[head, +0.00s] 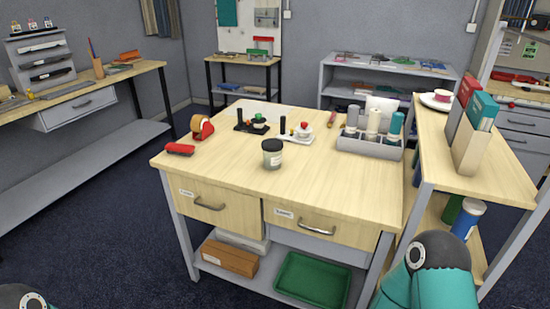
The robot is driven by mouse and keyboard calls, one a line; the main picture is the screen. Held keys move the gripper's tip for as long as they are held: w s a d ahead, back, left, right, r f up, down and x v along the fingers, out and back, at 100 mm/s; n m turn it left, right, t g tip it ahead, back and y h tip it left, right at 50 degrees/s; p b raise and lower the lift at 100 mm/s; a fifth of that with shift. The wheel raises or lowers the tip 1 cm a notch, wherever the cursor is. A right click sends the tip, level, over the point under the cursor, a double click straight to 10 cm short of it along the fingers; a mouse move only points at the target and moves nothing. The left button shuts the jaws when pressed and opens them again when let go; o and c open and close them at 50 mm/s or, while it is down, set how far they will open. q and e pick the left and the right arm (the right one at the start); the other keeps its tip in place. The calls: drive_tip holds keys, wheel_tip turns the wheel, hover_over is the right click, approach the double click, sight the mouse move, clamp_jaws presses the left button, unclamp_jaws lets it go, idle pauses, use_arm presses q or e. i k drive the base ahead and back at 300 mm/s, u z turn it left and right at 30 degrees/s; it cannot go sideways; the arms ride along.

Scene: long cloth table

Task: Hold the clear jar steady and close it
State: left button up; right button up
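A small jar (272,155) stands upright near the front middle of the wooden table. Its body looks greyish and see-through, with a pale label. A dark band or lid shows at its top; I cannot tell at this size whether it is a lid, or how tightly it sits. Neither of my grippers is in view. Only teal and dark parts of my own arms show at the bottom left and bottom right, well away from the jar.
A red block-like item (180,149) and a red tape dispenser (201,127) lie at the table's left. Two small stands, black (252,126) and white (297,135), are behind the jar. A grey caddy (370,147) with bottles is at right. The table front (330,185) is clear.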

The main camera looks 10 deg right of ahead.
sight(272, 160)
drive_tip(key=i, duration=0.9)
drive_tip(key=z, duration=0.05)
